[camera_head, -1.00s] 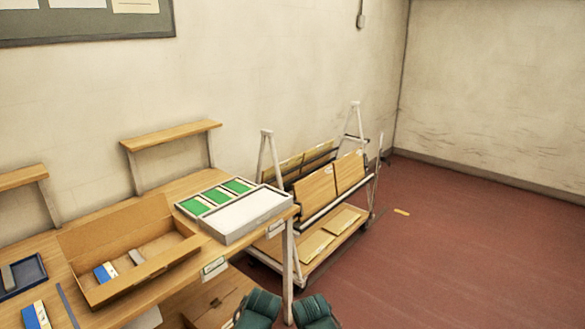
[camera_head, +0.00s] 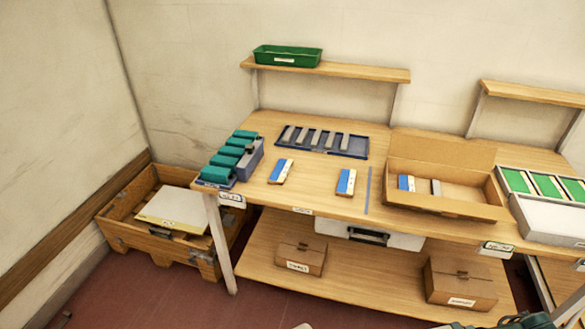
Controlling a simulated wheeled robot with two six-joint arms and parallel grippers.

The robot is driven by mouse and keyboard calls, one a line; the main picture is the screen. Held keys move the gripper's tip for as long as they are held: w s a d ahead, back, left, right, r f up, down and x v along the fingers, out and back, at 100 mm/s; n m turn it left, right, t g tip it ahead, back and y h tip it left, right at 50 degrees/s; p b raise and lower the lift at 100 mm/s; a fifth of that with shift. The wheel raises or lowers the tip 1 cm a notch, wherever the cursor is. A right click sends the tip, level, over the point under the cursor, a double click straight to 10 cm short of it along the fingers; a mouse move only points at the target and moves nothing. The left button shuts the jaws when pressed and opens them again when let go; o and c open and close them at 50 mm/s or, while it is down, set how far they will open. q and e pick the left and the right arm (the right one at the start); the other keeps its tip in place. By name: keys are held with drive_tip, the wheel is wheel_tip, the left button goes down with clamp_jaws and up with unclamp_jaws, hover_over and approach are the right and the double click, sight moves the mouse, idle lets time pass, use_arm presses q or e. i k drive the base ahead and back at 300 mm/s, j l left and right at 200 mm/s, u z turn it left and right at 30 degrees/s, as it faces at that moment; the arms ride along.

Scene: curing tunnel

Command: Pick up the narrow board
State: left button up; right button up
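I cannot pick out a narrow board for certain in the head view. A pale flat board (camera_head: 176,209) lies in a wooden crate (camera_head: 113,238) on the floor at the left, but it looks broad. A thin blue strip (camera_head: 368,190) lies on the workbench. Neither gripper shows. Only small teal parts of my own arms appear at the bottom right edge.
The workbench (camera_head: 335,210) holds a blue tray (camera_head: 322,141) of grey bars, teal blocks (camera_head: 230,158), two blue-and-white blocks, an open cardboard box (camera_head: 440,210) and a frame with green panels (camera_head: 546,184). Closed cartons (camera_head: 300,258) sit on the lower shelf.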

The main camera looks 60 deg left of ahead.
sight(280, 173)
drive_tip(key=u, duration=2.25)
